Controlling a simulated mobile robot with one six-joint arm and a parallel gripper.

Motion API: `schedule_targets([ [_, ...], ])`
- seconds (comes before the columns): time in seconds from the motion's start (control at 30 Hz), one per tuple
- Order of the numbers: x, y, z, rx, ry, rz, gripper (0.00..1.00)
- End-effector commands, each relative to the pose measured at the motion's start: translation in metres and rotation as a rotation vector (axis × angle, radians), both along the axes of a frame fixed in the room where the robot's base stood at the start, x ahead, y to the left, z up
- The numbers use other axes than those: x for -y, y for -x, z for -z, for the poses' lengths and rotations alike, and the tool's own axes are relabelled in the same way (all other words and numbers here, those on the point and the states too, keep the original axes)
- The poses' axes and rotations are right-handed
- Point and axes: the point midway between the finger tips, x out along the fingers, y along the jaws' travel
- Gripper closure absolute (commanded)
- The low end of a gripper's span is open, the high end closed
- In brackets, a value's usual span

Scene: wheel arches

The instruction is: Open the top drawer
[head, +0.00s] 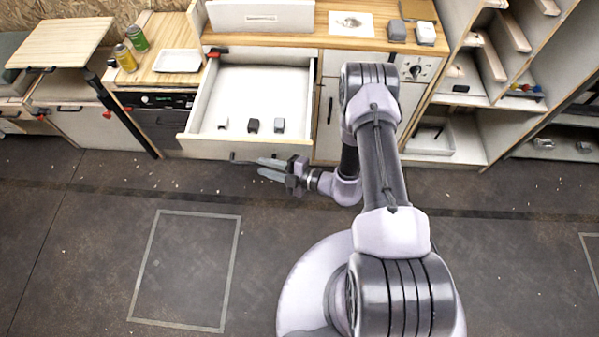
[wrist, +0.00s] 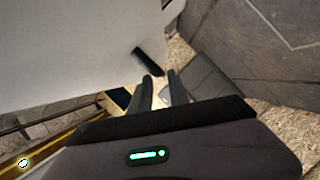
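The top drawer (head: 200,148) stands pulled well out of the wooden-topped cabinet, its white inside showing. Three small objects (head: 252,125) lie on its floor near the front. A dark bar handle (head: 237,157) shows low on the drawer front; a dark bar (wrist: 148,62), apparently this handle, is on the white panel in the wrist view. My gripper (head: 259,167) is just in front of the drawer front, right of the handle, with its fingers pointing left. In the wrist view my gripper (wrist: 160,76) has a gap between its fingers and nothing in it. The fingertips appear apart from the bar.
A cabinet door (head: 330,110) is closed right of the drawer. A black oven front (head: 155,100) and a raised wooden flap (head: 62,42) on a dark leg are to the left. Open shelves (head: 470,120) stand to the right. The floor (head: 110,240) before the cabinets is clear.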

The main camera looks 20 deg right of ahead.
Motion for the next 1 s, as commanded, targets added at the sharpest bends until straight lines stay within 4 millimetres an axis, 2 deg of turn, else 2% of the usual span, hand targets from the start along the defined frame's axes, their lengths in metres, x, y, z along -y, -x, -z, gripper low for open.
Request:
schedule_targets([
  [0.3, 0.064, 0.049, -0.02, -0.001, -0.002, 0.007, 0.78],
  [0.43, 0.083, 0.066, -0.025, -0.001, -0.001, 0.004, 0.78],
  [0.6, 0.092, 0.075, -0.026, 0.0, 0.0, 0.0, 0.78],
  [1.0, 0.092, 0.075, -0.026, 0.003, 0.002, -0.003, 0.78],
])
